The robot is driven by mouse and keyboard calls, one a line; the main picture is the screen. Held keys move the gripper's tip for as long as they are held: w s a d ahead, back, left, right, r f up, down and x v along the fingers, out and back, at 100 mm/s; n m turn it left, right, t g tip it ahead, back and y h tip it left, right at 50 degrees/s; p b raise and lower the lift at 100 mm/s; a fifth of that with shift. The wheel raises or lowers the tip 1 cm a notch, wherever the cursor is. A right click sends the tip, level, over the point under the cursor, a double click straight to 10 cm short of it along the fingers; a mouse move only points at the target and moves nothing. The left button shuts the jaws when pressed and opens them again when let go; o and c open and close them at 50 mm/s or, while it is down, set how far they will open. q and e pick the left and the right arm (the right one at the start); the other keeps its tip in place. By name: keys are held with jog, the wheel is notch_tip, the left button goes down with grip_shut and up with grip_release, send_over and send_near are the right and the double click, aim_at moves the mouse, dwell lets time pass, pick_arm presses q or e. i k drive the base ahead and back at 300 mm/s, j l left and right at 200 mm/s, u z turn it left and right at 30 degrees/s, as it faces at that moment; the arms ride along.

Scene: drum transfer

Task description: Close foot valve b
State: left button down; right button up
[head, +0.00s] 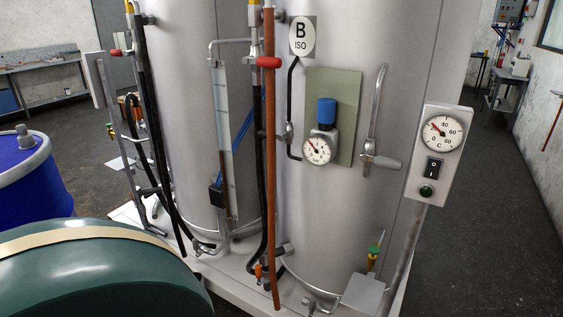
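Tank B (330,215) is a tall pale metal cylinder with a round "B ISO" sign (301,36). At its foot, on the left, pipe fittings (281,251) carry a small orange part (258,271) next to hanging hoses. At its foot, on the right, a small yellow and green fitting (374,256) stands upright by a grey plate (363,294). A small metal pipe fitting (312,303) is at the bottom edge. I see no label on these fittings, so I cannot tell which is foot valve b or how it is set. Neither gripper is in view.
A dark green rounded body with a cream band (85,234) fills the lower left, near a blue drum (28,170). A gauge and switch box (434,150) stands on a post at right. A red-brown vertical pipe (269,160) and black hoses front the tanks. Floor (495,230) at right is clear.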

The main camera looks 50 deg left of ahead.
aim_at(259, 275)
jog(key=u, duration=1.7)
jog(key=i+j+u, duration=0.2)
jog(key=i+j, duration=0.15)
jog(key=j, duration=0.1)
